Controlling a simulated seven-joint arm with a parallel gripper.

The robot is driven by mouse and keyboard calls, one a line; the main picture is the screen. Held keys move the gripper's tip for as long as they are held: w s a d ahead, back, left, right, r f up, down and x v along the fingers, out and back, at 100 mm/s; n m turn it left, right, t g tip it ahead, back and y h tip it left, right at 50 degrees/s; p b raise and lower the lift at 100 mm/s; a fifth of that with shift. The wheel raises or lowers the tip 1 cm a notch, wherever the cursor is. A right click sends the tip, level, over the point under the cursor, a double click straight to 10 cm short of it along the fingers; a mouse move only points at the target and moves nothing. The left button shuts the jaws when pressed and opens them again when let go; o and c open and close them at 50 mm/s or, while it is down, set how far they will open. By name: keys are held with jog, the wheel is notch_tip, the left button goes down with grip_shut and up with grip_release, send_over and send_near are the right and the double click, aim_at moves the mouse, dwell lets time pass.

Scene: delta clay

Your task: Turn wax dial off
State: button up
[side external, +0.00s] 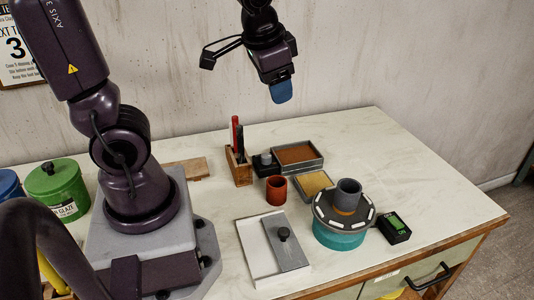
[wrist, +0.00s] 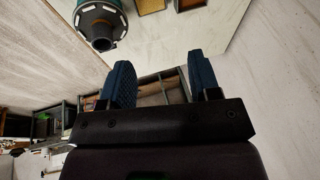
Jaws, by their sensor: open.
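I cannot tell for certain which thing is the wax dial. A small dark box with a rounded black top (side external: 265,162) stands beside the wooden tool holder in the side external view; its markings are too small to read. My gripper (side external: 282,92) hangs high above the back of the table, well apart from everything. In the wrist view my gripper (wrist: 162,84) shows two blue-padded fingers spread apart with nothing between them.
A teal wheel (side external: 338,238) carries a grey cup (side external: 347,194). A black switch box with a green rocker (side external: 395,224) stands right of it. A white tray (side external: 254,252) with a knobbed grey lid lies in front. A brown-filled tray (side external: 298,154) and red cup (side external: 276,190) stand behind.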

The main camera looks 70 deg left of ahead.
jog(key=w+a+f+m+t+y, duration=0.2)
jog(key=w+a+m, duration=0.4)
jog(key=w+a, duration=0.3)
jog(key=w+a+f+m+t+y, duration=0.2)
jog(key=w+a+f+m, duration=0.1)
jog(key=w+a+m, duration=0.4)
jog(key=m+g+h, duration=0.8)
jog(key=m+g, duration=0.4)
jog(key=m, duration=0.8)
send_near(266, 155)
jog(key=shift+t, duration=0.3)
jog(key=x, duration=0.9)
jog(key=shift+s+d, duration=0.1)
jog(key=shift+s, duration=0.15)
